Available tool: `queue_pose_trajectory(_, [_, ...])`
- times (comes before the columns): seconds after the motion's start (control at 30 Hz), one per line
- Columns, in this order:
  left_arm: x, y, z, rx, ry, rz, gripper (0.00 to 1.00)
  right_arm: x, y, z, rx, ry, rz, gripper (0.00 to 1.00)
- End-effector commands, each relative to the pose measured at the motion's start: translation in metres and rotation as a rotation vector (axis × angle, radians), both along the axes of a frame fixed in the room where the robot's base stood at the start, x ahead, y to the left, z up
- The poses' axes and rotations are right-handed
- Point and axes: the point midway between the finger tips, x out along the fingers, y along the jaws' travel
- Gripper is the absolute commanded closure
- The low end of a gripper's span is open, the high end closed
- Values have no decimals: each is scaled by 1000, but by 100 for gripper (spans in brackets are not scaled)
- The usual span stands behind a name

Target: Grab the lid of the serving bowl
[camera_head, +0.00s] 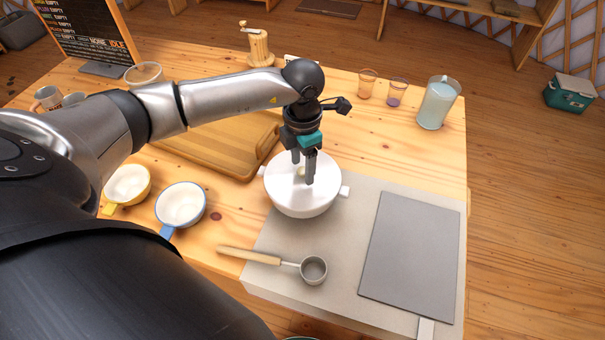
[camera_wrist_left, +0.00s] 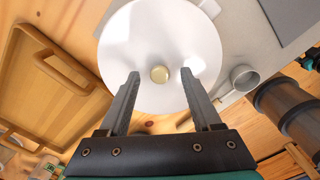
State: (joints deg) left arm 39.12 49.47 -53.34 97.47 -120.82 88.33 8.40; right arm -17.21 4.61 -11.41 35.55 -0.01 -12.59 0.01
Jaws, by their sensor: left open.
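The white serving bowl (camera_head: 300,205) stands upright on the left part of a grey mat, with a small handle on each side. Its white lid (camera_head: 326,172) is on top; in the left wrist view the lid (camera_wrist_left: 160,38) is a round white disc with a small tan knob (camera_wrist_left: 160,74) in the middle. My left gripper (camera_head: 303,180) points down over the lid. It is open, and in the left wrist view its fingers (camera_wrist_left: 161,75) appear on either side of the knob with gaps between. Contact with the knob cannot be told. My right gripper is in neither view.
A ladle (camera_head: 313,270) lies in front of the bowl, and a dark grey slab (camera_head: 411,255) lies to its right. A wooden tray (camera_head: 222,150) is to its left. Two mugs, yellow (camera_head: 127,184) and blue-rimmed (camera_head: 181,204), stand at left. A pitcher (camera_head: 437,103) stands back right.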

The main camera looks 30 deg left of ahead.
Motion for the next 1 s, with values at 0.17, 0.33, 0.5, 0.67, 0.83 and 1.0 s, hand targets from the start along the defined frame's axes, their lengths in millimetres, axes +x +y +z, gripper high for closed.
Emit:
queue_pose_trajectory(0.17, [0, 0, -7, 0, -1, 0, 35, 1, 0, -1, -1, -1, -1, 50])
queue_pose_trajectory(0.33, [0, 0, -6, 0, -1, 0, 39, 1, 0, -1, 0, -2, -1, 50])
queue_pose_trajectory(0.5, [0, 0, -6, 0, -1, 0, 58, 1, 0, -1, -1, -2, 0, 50])
queue_pose_trajectory(0.67, [0, 0, -6, 0, -1, 0, 76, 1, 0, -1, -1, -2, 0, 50])
queue_pose_trajectory(0.83, [0, 0, -6, 0, -1, 0, 96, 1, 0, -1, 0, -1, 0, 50])
queue_pose_trajectory(1.0, [0, 0, -6, 0, -1, 1, 100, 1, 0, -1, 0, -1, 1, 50])
